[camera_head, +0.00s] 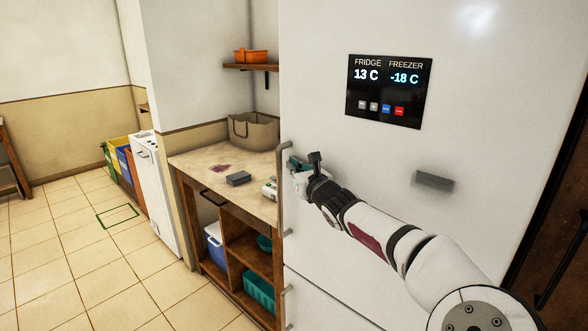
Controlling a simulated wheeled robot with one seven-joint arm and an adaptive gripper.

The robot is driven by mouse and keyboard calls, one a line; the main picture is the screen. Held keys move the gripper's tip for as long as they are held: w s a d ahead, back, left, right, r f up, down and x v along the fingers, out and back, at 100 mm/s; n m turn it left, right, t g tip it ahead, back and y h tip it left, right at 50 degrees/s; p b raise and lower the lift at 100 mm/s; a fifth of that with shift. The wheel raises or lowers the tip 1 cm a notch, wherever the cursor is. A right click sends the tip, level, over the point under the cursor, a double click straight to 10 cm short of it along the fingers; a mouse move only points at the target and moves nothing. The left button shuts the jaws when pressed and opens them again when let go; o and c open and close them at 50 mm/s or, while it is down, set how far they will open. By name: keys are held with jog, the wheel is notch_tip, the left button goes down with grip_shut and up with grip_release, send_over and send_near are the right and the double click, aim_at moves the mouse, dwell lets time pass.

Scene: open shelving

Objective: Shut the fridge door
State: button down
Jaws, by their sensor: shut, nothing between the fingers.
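The fridge door (350,30) is a large white upright panel filling the right half of the view, with a dark display reading "FRIDGE 13 C" and "FREEZER -18 C". Its long vertical handle (286,190) runs along the door's left edge. My gripper (314,158) is shut and empty, in front of the door's left part, just right of the handle. I cannot tell whether it touches the door. My arm hides part of the door's lower area. The view does not clearly show whether the door stands slightly ajar or is flush.
A lower white door (310,302) with its own handle sits below. To the left stands a wooden counter (190,160) with a basket (254,131) and small items on it. A white appliance (152,190) and coloured bins (122,163) stand farther left. The tiled floor at left is clear.

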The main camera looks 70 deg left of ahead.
jog(key=shift+w+d+r, duration=0.1)
jog(key=shift+w+r, duration=0.05)
jog(key=shift+w, duration=0.35)
jog(key=d, duration=1.1)
jog(key=shift+w+d, duration=0.25)
jog(key=shift+d, duration=0.1)
